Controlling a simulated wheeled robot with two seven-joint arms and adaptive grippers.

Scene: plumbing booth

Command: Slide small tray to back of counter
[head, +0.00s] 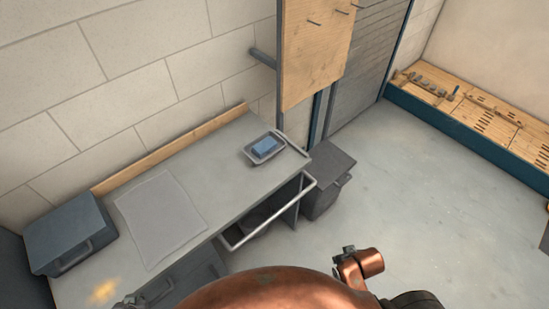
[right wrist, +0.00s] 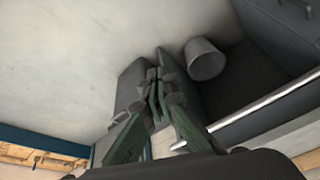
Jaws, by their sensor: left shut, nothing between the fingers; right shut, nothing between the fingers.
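The tray stands away from the wooden strip along the wall. My right gripper (right wrist: 158,88), with green fingers, is shut and empty in the right wrist view. It is off the counter, to the right and front.
A grey metal box (head: 68,235) and a pale mat (head: 160,215) occupy the counter's left part. A pale rail (head: 270,215) juts from the front, and a dark bin (head: 328,178) stands at the right end. A grey bucket (right wrist: 205,60) shows in the right wrist view.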

